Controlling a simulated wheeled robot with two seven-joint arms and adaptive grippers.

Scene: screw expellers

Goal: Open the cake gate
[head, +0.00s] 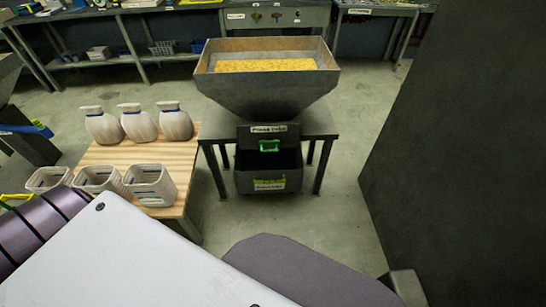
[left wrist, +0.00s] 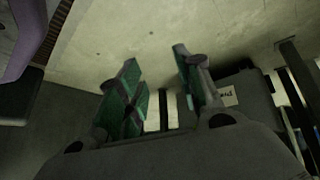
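In the head view, a dark grey panel under the big hopper carries a white label (head: 268,128) that seems to read "Press cake". My right gripper is not in view.
The hopper (head: 268,92) holds yellow material and stands on a dark metal table (head: 318,121). A wooden table (head: 178,157) to the left carries white jugs and open tubs. A large dark panel (head: 460,150) fills the right side. The floor between is clear.

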